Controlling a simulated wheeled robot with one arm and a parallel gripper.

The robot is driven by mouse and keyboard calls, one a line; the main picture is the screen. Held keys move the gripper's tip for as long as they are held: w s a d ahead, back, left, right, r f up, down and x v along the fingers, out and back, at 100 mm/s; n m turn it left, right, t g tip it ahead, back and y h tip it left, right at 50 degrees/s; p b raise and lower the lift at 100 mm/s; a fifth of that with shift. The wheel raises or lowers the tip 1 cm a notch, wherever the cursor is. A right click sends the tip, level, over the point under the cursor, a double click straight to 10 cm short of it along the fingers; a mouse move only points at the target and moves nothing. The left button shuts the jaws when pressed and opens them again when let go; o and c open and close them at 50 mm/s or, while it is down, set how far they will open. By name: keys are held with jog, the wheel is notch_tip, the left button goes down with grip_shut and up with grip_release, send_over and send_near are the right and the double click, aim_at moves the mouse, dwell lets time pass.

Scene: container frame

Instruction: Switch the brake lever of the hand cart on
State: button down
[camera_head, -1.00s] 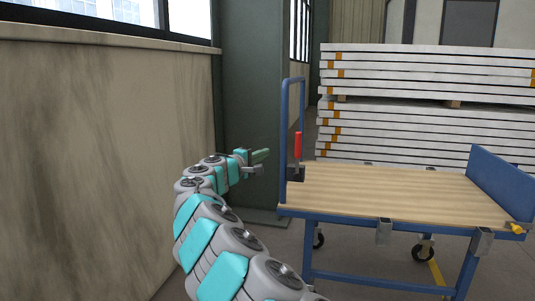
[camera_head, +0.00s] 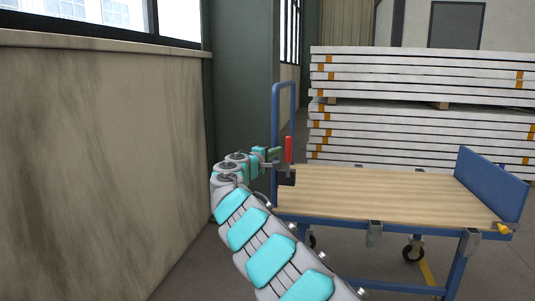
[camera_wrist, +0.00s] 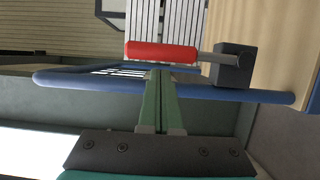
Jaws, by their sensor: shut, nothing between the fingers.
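The hand cart (camera_head: 380,202) has a blue frame, a wooden deck and a blue tubular handle (camera_head: 274,110) at its left end. The brake lever (camera_head: 288,150) has a red grip and stands upright from a dark block beside the handle. In the wrist view the red lever (camera_wrist: 162,52) lies across the picture, joined by a metal rod to a dark block (camera_wrist: 234,64). My gripper (camera_head: 280,155) is shut and empty, its green fingers pointing at the lever. In the wrist view the fingertips (camera_wrist: 161,72) appear just below the red grip; I cannot tell whether they touch it.
A wall (camera_head: 100,160) runs along the left, with a dark pillar (camera_head: 240,90) behind the handle. Stacked white panels (camera_head: 420,125) stand behind the cart. A blue end board (camera_head: 492,183) closes the deck's right end. The deck is bare.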

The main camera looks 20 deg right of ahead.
jog(key=shift+s+d, duration=0.1)
jog(key=shift+d, duration=0.35)
jog(key=shift+s+d+r+m+b, duration=0.1)
jog(key=shift+s+d+m+b, duration=0.15)
jog(key=shift+m+b, duration=0.25)
